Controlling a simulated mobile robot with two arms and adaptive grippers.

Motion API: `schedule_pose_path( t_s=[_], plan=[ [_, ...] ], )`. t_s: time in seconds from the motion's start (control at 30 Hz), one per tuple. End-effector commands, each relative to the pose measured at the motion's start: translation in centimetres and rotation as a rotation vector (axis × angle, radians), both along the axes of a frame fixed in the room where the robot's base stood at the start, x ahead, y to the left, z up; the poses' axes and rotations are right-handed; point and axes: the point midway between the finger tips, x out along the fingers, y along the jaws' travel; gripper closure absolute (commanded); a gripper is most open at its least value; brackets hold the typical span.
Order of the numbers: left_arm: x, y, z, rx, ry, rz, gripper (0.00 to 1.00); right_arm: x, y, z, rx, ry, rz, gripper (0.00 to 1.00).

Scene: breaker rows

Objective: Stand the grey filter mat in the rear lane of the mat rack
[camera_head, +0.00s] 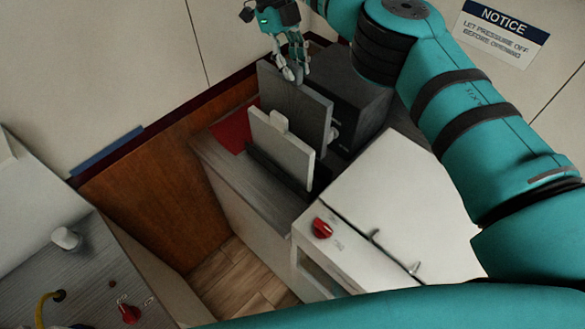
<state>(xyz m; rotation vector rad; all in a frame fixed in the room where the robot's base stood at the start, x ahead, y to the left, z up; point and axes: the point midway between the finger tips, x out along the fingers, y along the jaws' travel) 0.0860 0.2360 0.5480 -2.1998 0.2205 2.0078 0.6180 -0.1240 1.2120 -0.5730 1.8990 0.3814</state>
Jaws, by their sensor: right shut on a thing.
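The grey filter mat (312,112) is a dark, flat panel, held upright and slightly tilted in the picture. My right gripper (291,72) is shut on its top edge from above. A pale mat (282,150) with a tab on top stands just in front of it. The black mat rack (262,166) shows low on the counter, around the foot of the pale mat. The grey mat's lower edge is mostly hidden behind the pale mat, so I cannot tell whether it rests in the rear lane. My left gripper is not in view.
A black box (358,95) stands close behind and right of the grey mat. A red flat thing (232,131) lies left of the rack on the grey counter (215,158). A white cabinet (400,195) with a red knob (322,228) is at the front right.

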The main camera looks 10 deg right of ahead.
Motion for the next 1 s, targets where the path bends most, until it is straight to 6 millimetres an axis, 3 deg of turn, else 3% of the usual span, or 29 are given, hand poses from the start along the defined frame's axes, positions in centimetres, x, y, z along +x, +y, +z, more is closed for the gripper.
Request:
schedule_pose_path(
  t_s=[0.03, 0.67, 0.77, 1.0],
  plan=[
    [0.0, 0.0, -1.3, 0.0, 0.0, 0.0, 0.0, 0.0, 0.0, -1.4, 0.001, 0.001, 0.0, 1.0],
    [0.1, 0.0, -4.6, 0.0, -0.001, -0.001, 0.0, -0.1, 0.0, -9.7, 0.002, 0.004, -0.001, 1.0],
    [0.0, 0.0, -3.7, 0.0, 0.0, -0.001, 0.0, -0.1, 0.0, -10.7, 0.001, 0.005, -0.002, 1.0],
    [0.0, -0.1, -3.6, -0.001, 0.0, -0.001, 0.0, 0.0, 0.0, -11.8, -0.001, 0.002, 0.0, 1.0]
  ],
)
